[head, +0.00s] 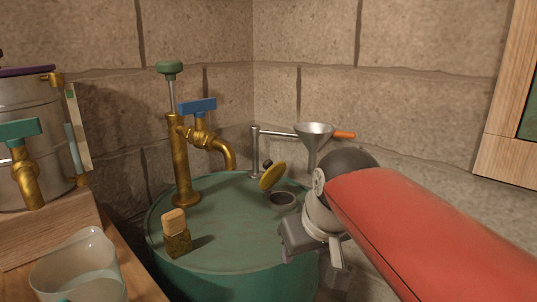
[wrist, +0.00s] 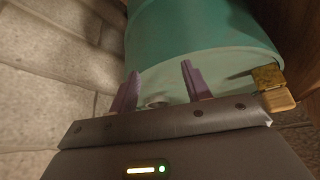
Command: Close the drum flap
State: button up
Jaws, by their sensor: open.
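The green drum (head: 230,235) stands in the corner of the stone walls. Its yellow round flap (head: 272,176) is tilted up, open, behind a dark-rimmed round opening (head: 283,200) in the drum top. My gripper (wrist: 159,82) is open, with its two purple fingers apart and nothing between them. In the head view my arm comes in from the right, and the hand is at the drum's right side, just in front of the opening. The fingers are mostly hidden there. The wrist view shows the drum (wrist: 200,35) beyond the fingers; the flap cannot be made out there.
A brass pump (head: 182,160) with a blue-handled tap (head: 198,106) rises from the drum's left. A funnel (head: 314,131) on a stand is behind the opening. A small cork-topped block (head: 176,236) sits at the drum's front left. A glass jug (head: 80,270) stands at lower left.

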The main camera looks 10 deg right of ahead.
jog(key=w+r+n, duration=0.2)
jog(key=w+r, duration=0.7)
jog(key=w, duration=0.5)
jog(key=n, duration=0.2)
send_near(269, 161)
jog(key=f, duration=0.2)
jog(key=shift+w+a+r+n+h, duration=0.25)
jog(key=shift+w+a+n+h, duration=0.05)
jog(key=shift+w, duration=0.2)
jog(key=shift+w+f, duration=0.15)
jog(key=shift+f, duration=0.1)
jog(key=b+x, duration=0.1)
jog(key=x, duration=0.6)
jog(key=shift+f+b, duration=0.1)
jog(key=shift+b, duration=0.2)
grip_shut()
